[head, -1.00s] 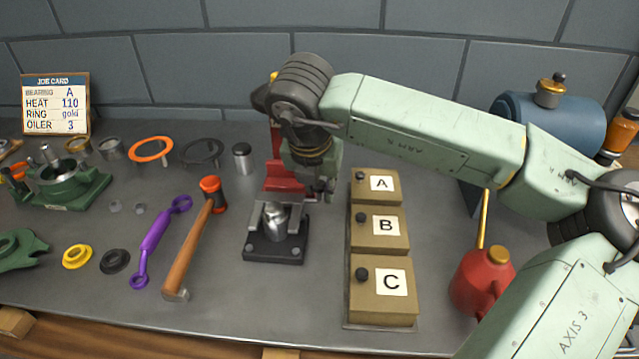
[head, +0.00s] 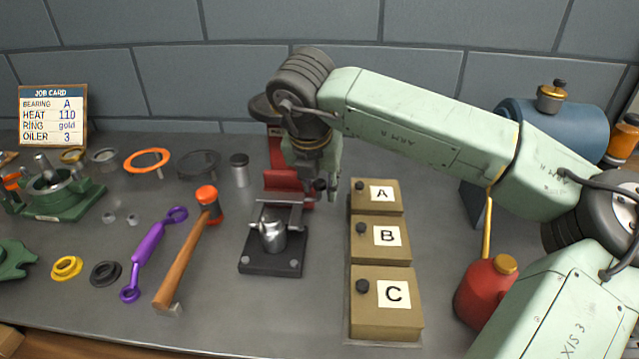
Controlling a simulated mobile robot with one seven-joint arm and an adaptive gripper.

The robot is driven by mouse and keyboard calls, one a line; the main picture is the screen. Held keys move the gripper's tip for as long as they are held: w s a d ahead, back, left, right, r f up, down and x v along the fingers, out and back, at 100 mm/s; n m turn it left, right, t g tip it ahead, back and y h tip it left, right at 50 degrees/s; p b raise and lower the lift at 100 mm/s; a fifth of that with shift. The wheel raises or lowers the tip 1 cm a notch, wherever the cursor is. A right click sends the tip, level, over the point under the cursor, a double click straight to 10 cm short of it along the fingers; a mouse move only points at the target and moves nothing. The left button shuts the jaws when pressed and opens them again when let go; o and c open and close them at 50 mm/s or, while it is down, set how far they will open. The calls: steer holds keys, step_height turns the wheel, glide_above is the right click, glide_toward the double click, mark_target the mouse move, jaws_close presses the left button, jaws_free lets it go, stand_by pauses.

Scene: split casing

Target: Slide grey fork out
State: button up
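The grey fork (head: 294,217) is at the black block (head: 290,263). Its cross bar lies at the back and its arms flank a shiny metal cylinder (head: 271,236). The fork looks low around the cylinder; how deep it sits I cannot tell. My gripper (head: 318,188) hangs behind and slightly right of the fork, in front of a red stand (head: 283,183). The fingers are small and partly hidden by my wrist, so I cannot tell whether they are open or touch the fork.
Boxes marked A (head: 363,198), B (head: 360,245) and C (head: 362,310) stand close on the right. A hammer (head: 183,262) and purple wrench (head: 148,248) lie left. A red oil can (head: 480,297) stands far right. Bare bench lies in front of the black block.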

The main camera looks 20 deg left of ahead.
steer(key=shift+o, duration=0.9)
steer(key=v, duration=1.2)
